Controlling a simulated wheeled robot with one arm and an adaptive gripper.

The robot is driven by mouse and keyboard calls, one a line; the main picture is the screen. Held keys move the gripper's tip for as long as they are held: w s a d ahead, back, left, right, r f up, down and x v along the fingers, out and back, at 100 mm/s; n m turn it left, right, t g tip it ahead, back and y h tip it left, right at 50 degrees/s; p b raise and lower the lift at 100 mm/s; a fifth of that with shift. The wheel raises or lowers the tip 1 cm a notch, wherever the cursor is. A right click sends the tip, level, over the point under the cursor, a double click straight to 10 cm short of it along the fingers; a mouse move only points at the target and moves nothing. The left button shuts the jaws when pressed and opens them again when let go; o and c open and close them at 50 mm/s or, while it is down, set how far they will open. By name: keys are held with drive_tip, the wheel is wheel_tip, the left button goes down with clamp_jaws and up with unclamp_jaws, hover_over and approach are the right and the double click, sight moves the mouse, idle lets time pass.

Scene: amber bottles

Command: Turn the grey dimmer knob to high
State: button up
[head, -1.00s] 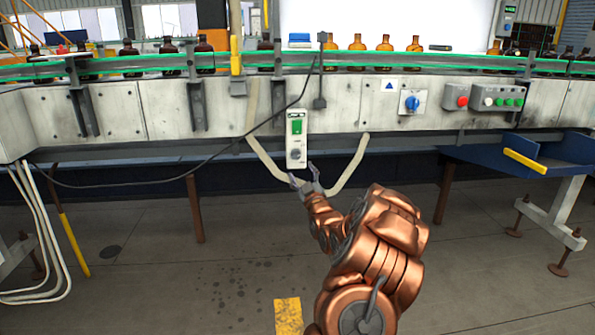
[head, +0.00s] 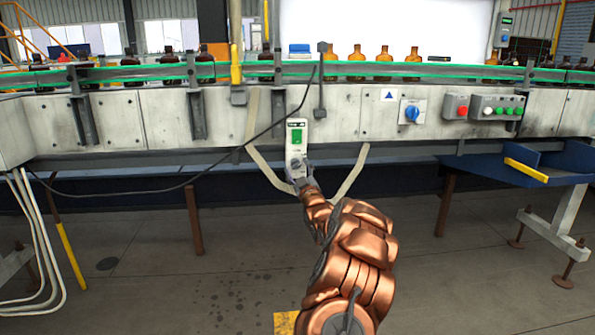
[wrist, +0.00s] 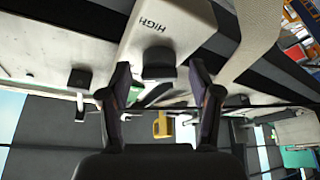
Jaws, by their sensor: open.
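The dimmer is a tall white box (head: 296,135) on the front of the conveyor, with a green switch in its upper part. In the wrist view the box (wrist: 170,25) shows the word HIGH, and the dark grey knob (wrist: 159,63) stands out from its face. My gripper (wrist: 160,75) is open, with one finger on each side of the knob and a small gap on both sides. In the head view my gripper (head: 301,172) is at the lower end of the box and largely covers the knob. The knob's pointer cannot be made out.
A black cable (head: 150,187) hangs in front of the conveyor and a pale hose (head: 267,168) loops below the box. A blue rotary switch (head: 412,113) and a panel of push buttons (head: 497,107) are to the right. Amber bottles (head: 384,54) stand on the belt above.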

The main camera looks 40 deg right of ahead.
drive_tip(key=shift+w+d+r, duration=0.1)
drive_tip(key=shift+w, duration=0.1)
drive_tip(key=c, duration=1.1)
